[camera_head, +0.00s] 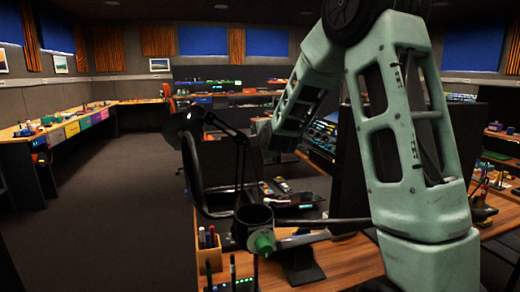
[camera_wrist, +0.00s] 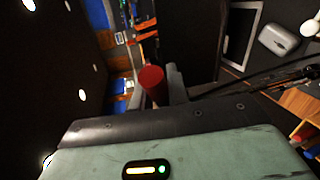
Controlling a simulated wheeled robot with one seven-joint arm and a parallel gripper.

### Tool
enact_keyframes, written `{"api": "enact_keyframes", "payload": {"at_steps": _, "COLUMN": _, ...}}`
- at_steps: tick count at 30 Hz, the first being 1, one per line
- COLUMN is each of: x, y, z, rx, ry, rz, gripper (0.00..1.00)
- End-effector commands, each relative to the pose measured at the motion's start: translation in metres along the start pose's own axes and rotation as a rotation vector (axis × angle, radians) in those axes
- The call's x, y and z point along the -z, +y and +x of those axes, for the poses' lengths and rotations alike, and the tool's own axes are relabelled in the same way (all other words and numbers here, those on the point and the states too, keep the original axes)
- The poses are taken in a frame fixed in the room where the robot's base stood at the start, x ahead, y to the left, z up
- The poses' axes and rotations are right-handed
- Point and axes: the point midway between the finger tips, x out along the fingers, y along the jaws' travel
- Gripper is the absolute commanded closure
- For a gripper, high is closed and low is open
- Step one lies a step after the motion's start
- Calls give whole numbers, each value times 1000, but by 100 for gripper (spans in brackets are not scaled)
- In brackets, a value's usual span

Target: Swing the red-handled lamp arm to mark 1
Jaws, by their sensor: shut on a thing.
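In the wrist view my gripper (camera_wrist: 157,84) is shut on the red handle (camera_wrist: 152,78), with one grey finger on each side of it. A thin dark rod (camera_wrist: 250,80) runs from the right toward my gripper; I cannot tell whether it joins the handle. In the head view my pale green arm reaches over from the right, and its far end lies beside a black desk lamp (camera_head: 186,126). The red handle is not seen there. Below, a dark cylinder with a green knob (camera_head: 263,241) sits on a rod over the desk. I cannot make out mark 1.
A pen holder (camera_head: 209,252) stands on the wooden desk (camera_head: 345,262). A black chair (camera_head: 212,175) is behind it, and dark monitors stand at the right. A long cluttered bench (camera_head: 60,125) lines the left wall. The carpet (camera_head: 130,190) between is clear.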

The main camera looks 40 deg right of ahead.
Motion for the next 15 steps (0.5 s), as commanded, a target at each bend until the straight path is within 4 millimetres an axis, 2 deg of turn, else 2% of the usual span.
{"api": "enact_keyframes", "payload": {"at_steps": 1, "x": 5, "y": 1, "z": -4, "rx": 5, "ry": -23, "rz": 5, "gripper": 100}}
{"api": "enact_keyframes", "payload": {"at_steps": 15, "x": 12, "y": 1, "z": -27, "rx": 43, "ry": -298, "rz": 75, "gripper": 100}}
